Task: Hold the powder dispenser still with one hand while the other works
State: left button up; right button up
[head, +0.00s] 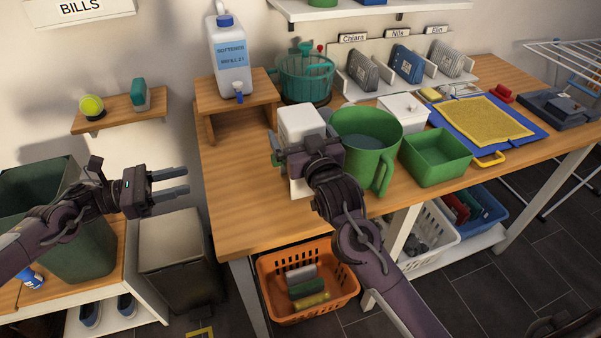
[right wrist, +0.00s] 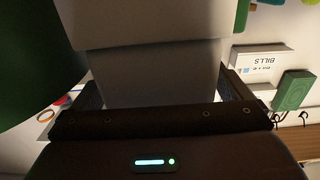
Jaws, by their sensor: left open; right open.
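A white upright box with a lid-like top (head: 300,121), which looks like the powder dispenser, stands on the wooden table beside the green jug. My right gripper (head: 305,147) is at its near side, with its fingers on either side of it. In the right wrist view the white body (right wrist: 150,75) fills most of the space between the open fingers; whether they touch it I cannot tell. The lower front of the box is partly hidden by my gripper. My left gripper (head: 186,182) is open and empty, left of the table and away from the box.
The large green jug (head: 365,135) stands close on the box's right, with a green tub (head: 437,155) beyond. A white softener bottle (head: 229,58) stands on a wooden riser (head: 235,92) behind left. The table's front-left area is clear.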

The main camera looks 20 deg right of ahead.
jog(key=s, duration=1.2)
jog(key=shift+d, duration=0.2)
